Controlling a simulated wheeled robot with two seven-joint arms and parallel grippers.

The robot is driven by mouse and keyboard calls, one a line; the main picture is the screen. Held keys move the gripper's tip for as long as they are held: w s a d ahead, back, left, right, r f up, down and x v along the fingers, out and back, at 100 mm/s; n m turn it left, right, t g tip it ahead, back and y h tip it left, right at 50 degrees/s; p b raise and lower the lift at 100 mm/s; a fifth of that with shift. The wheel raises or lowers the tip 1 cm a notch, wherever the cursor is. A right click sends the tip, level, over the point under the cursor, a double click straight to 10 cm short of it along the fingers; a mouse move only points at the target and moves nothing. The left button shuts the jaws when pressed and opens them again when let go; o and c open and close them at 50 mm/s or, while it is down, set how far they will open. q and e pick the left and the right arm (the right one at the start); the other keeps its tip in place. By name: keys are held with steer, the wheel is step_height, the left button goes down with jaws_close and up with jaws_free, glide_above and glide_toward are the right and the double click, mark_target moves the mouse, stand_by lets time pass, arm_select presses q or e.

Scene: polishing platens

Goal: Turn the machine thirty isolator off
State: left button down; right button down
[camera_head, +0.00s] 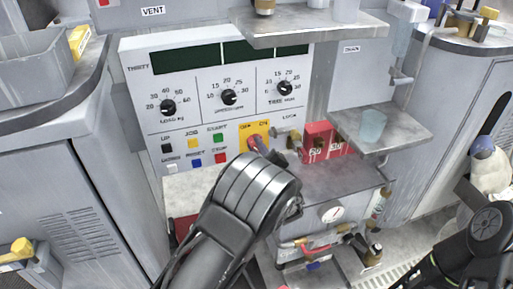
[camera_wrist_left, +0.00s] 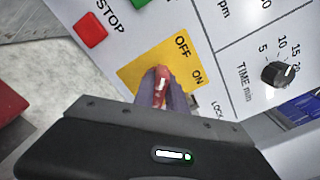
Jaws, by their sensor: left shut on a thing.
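The machine panel marked THIRTY (camera_head: 180,75) fills the middle of the head view. Its isolator is a red knob on a yellow plate (camera_head: 246,130) with OFF and ON lettering, at the panel's lower right. In the left wrist view the red knob (camera_wrist_left: 160,84) stands on the yellow plate (camera_wrist_left: 135,73), with OFF above right of it and ON to its right. My left gripper (camera_head: 260,146) is at the knob, shut on it; the fingers (camera_wrist_left: 165,98) cover its sides. The knob's exact pointing is hard to tell.
Coloured push buttons (camera_head: 219,138) sit left of the isolator, and black dials (camera_head: 229,97) above. A red block (camera_head: 318,140) stands to its right. Another shelf (camera_head: 310,30) overhangs the panel's top.

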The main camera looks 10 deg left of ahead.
arm_select(q)
steer(key=c, duration=1.4)
jaws_free()
steer(key=shift+o, duration=0.2)
steer(key=p+v, duration=0.1)
steer(key=v, duration=0.6)
steer(key=shift+s+d, duration=0.25)
steer(key=shift+s, duration=0.1)
